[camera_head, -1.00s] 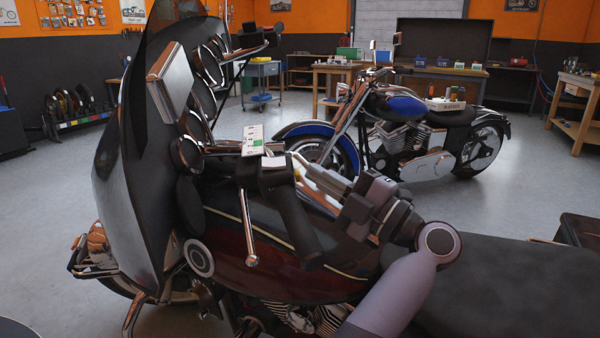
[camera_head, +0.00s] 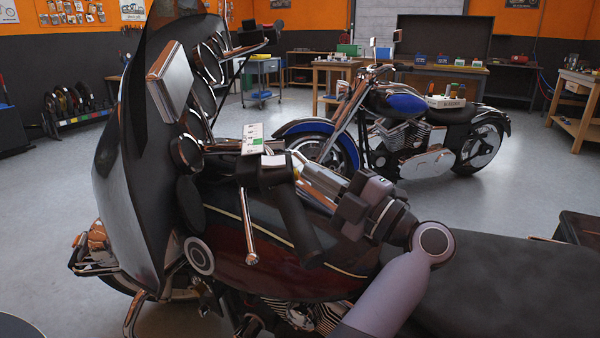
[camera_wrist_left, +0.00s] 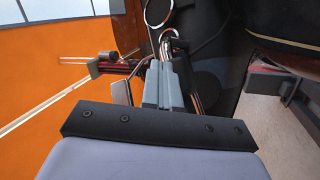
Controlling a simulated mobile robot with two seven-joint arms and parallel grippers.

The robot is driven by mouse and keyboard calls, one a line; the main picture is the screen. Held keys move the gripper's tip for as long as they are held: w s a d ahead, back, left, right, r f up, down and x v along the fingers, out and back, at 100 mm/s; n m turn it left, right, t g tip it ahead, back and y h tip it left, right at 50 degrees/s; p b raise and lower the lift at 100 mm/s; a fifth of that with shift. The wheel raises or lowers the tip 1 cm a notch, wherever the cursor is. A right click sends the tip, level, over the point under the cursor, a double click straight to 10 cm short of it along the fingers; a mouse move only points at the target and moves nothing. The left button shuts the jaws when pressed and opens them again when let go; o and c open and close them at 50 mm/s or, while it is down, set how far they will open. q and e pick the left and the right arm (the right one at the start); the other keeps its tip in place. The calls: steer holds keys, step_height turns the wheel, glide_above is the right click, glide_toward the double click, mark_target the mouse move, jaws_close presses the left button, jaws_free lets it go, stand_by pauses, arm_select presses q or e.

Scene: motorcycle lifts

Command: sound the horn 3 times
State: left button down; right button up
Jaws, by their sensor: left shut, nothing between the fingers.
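The near motorcycle's handlebar carries a black switch housing (camera_head: 272,172), with a black grip (camera_head: 297,225) angling down from it and a chrome lever (camera_head: 248,228) beside it. A label plate with white and green patches (camera_head: 252,139) sits just above the housing. My left gripper (camera_head: 294,168) is shut and empty, its fingertips close to the right side of the housing. Contact cannot be told. In the left wrist view the shut fingers (camera_wrist_left: 167,72) point toward chrome parts and a red-and-black bar end. The horn button itself is too small to make out. My right gripper is out of view.
The windshield and fairing (camera_head: 135,190) stand left of the handlebar, with a mirror (camera_head: 172,80) above. The dark red tank (camera_head: 270,270) lies below and the black seat (camera_head: 510,285) at right. A blue motorcycle (camera_head: 400,105) stands behind, across open floor.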

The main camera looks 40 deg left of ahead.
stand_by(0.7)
arm_select(q)
steer(key=shift+w+d+r, duration=0.1)
steer(key=shift+w+d, duration=0.45)
steer(key=shift+d, duration=0.05)
